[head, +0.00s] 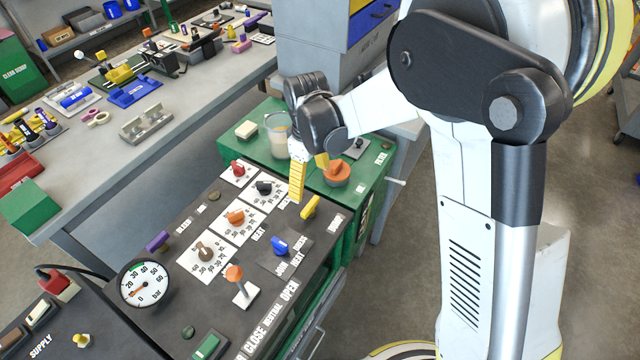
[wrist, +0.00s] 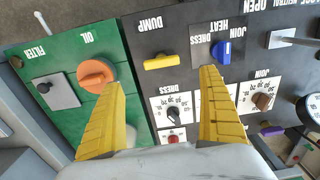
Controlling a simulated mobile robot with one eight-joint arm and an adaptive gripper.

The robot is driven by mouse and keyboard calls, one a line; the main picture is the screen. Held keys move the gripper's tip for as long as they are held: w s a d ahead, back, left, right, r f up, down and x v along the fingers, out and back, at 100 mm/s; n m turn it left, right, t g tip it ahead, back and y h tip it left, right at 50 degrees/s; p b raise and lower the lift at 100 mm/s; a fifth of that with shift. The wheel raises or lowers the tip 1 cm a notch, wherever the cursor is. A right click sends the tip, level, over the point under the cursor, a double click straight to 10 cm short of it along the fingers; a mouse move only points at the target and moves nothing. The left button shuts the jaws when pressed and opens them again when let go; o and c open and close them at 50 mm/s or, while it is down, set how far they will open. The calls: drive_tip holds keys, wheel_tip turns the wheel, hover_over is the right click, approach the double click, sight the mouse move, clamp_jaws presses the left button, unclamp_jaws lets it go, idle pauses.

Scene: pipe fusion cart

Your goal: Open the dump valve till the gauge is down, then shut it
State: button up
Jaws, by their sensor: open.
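The dump valve (wrist: 162,62) is a yellow bar handle beside the DUMP label. In the wrist view it lies nearly crosswise, between and just beyond my fingertips. In the head view the yellow handle (head: 311,207) sits at the panel's right edge. My gripper (head: 309,183) is open and empty, pointing down above the panel; its yellow fingers are spread wide in the wrist view (wrist: 160,77). No contact with the handle shows. The round white gauge (head: 144,284) stands at the panel's left; its orange needle points to the lower left, toward the low end. The exact reading is too small to tell.
A blue selector (head: 279,245) and an orange-topped lever (head: 236,280) are near the dump handle. An orange OIL knob (wrist: 96,75) lies by my left finger in the wrist view. A beaker (head: 277,133) stands on the green cabinet. Several dial knobs cover the panel.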

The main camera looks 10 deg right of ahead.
sight(310, 204)
wheel_tip(310, 204, down, 10)
drive_tip(key=b, duration=0.3)
drive_tip(key=shift+s+a+f+b, duration=0.15)
drive_tip(key=shift+f+b, duration=0.1)
drive_tip(key=shift+b, duration=0.05)
drive_tip(key=c, duration=1.2)
